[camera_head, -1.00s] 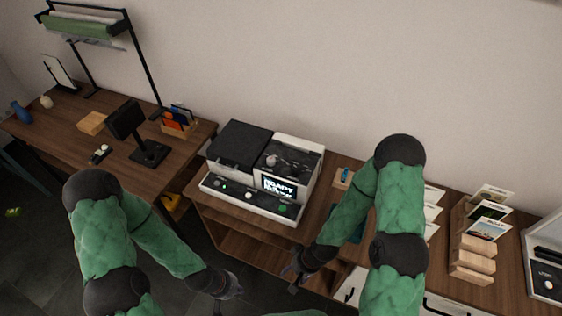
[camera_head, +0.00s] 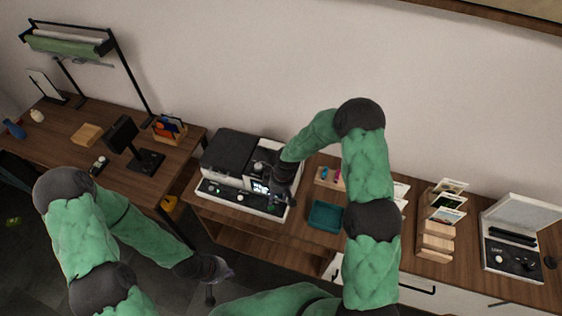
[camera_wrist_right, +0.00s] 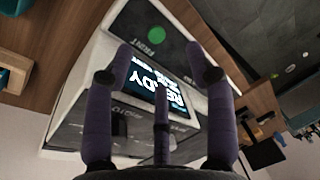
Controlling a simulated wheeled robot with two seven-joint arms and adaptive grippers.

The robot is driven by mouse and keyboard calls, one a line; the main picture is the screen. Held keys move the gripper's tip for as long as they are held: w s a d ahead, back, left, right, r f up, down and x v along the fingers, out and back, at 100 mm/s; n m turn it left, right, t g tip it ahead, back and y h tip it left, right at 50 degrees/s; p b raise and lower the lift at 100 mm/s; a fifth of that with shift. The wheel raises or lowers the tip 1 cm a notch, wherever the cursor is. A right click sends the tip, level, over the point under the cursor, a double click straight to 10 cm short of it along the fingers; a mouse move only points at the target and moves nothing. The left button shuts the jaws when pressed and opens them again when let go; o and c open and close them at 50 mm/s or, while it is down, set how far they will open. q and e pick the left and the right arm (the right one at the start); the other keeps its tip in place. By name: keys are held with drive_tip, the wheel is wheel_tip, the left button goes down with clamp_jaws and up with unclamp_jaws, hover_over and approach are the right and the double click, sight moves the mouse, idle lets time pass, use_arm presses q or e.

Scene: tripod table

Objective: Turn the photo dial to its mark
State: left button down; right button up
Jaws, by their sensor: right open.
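The photo printer (camera_head: 228,154) stands on the wooden sideboard, with a white knob (camera_head: 240,197) on its sloped front panel, which I take for the dial. Its mark is too small to read. My right gripper (camera_head: 286,198) is over the printer's right front, beside the lit screen (camera_head: 260,187). In the right wrist view my right gripper (camera_wrist_right: 158,58) is open and empty, its fingers spread in front of the READY screen (camera_wrist_right: 150,84), near a green button (camera_wrist_right: 145,11). My left gripper (camera_head: 212,288) hangs low before the sideboard; its fingers are unclear.
A teal tray (camera_head: 326,217) and a small wooden holder (camera_head: 330,178) are right of the printer. A wooden card rack (camera_head: 436,238) and an open white case (camera_head: 513,250) stand further right. A wooden desk (camera_head: 100,185) is at left.

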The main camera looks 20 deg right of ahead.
drive_tip(key=w+d+r+n+h+p, duration=0.3)
drive_tip(key=w+r+p, duration=0.4)
drive_tip(key=r, duration=0.6)
drive_tip(key=shift+y, duration=0.3)
drive_tip(key=f, duration=0.3)
drive_tip(key=w+d+f, duration=0.1)
drive_tip(key=f, duration=0.6)
drive_tip(key=shift+w+d+f+p, duration=0.25)
drive_tip(key=shift+w+f+p, duration=0.1)
drive_tip(key=shift+p, duration=0.05)
clamp_jaws()
